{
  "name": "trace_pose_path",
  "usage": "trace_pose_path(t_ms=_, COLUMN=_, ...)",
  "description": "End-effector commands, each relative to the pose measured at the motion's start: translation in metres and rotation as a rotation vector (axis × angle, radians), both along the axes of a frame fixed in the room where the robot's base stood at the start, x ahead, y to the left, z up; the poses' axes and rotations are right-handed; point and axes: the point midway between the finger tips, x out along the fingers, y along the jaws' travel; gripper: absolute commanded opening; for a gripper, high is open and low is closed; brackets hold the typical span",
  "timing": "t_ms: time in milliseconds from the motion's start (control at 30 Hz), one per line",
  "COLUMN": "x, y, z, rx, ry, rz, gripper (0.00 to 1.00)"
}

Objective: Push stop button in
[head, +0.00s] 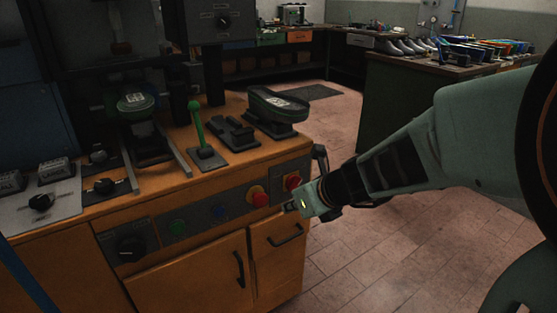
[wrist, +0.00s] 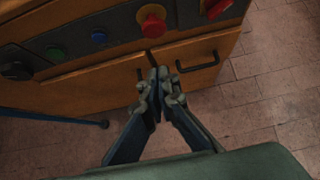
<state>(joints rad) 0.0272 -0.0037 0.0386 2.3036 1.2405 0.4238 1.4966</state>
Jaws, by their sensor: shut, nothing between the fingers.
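Two red buttons are on the grey front panel of the wooden bench. The left one (head: 259,197) is a mushroom knob with a yellow collar, and it also shows in the wrist view (wrist: 152,22). The right one (head: 292,182) sits near the panel's right end and shows at the top edge of the wrist view (wrist: 217,8). I cannot tell which is the stop button. My gripper (wrist: 158,75) is shut and empty, with its fingertips below the left red button and apart from it. In the head view my gripper (head: 291,207) is small and partly hidden by my wrist.
A green button (head: 177,228), a blue button (head: 220,211) and a black knob (head: 130,246) share the panel. Below are a cabinet door (head: 195,278) and a drawer (head: 278,235) with protruding handles. A green lever (head: 198,125) stands on the bench top. The floor at right is clear.

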Motion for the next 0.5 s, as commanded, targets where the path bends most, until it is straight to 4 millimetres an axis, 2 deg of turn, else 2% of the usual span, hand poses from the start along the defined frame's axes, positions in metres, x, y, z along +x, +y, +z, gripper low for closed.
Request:
trace_pose_path(t_ms=400, x=0.048, y=0.034, z=-0.065, rx=-0.001, ry=0.002, rz=0.004, gripper=0.0)
trace_pose_path(t_ms=467, x=0.055, y=0.038, z=-0.073, rx=-0.001, ry=0.002, rz=0.004, gripper=0.0)
trace_pose_path(t_ms=500, x=0.06, y=0.042, z=-0.07, rx=-0.001, ry=0.001, rz=0.004, gripper=0.0)
